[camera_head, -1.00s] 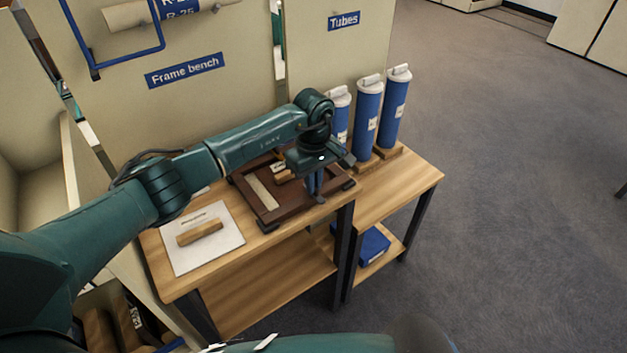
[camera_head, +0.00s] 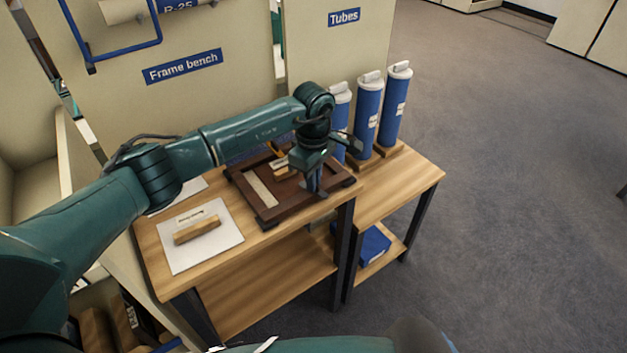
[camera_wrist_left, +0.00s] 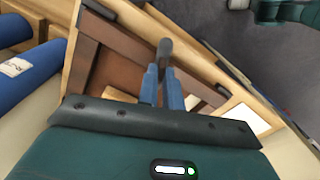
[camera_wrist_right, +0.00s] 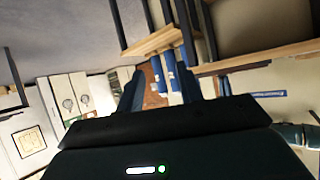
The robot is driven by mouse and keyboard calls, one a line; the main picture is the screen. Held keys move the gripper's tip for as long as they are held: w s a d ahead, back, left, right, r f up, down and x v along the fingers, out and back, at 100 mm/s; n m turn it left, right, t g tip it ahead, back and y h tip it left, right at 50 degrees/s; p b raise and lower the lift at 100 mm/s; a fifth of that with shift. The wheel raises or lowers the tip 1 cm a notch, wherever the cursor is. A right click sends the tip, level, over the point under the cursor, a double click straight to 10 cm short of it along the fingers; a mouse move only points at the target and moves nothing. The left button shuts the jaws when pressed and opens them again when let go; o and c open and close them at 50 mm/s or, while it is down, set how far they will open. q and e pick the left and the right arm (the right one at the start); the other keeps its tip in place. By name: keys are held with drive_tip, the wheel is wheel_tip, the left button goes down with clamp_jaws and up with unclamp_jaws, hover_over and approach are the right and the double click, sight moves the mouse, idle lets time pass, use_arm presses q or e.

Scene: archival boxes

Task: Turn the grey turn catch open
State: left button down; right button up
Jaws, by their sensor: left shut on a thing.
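The dark frame (camera_head: 268,217) lies on the wooden bench top, with a pale strip inside it. My left gripper (camera_head: 313,190) reaches down over its near right side. In the left wrist view its two blue fingers (camera_wrist_left: 162,78) are closed together on the grey turn catch (camera_wrist_left: 165,48), whose rounded end shows beyond the fingertips. In the head view the catch is mostly hidden by the fingers, so its exact angle is unclear. My right gripper (camera_wrist_right: 163,92) has its fingers apart with nothing held between them, away from the bench.
A white sheet with a wooden block (camera_head: 197,230) lies left of the frame. Several blue tubes (camera_head: 366,115) stand at the back right. A blue box (camera_head: 374,244) sits on the lower shelf. The bench's right part (camera_head: 405,180) is clear.

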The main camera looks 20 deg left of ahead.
use_arm(q)
drive_tip(key=n, duration=0.2)
drive_tip(key=shift+n+b, duration=0.4)
drive_tip(key=n, duration=0.4)
drive_tip(key=shift+b, duration=0.4)
drive_tip(key=n, duration=0.4)
drive_tip(key=shift+n, duration=1.4)
use_arm(e)
drive_tip(key=shift+w+a+f+m, duration=0.1)
drive_tip(key=shift+f+m, duration=0.2)
drive_tip(key=shift+f, duration=0.25)
use_arm(q)
drive_tip(key=c, duration=1.6)
unclamp_jaws()
drive_tip(key=shift+o, duration=0.2)
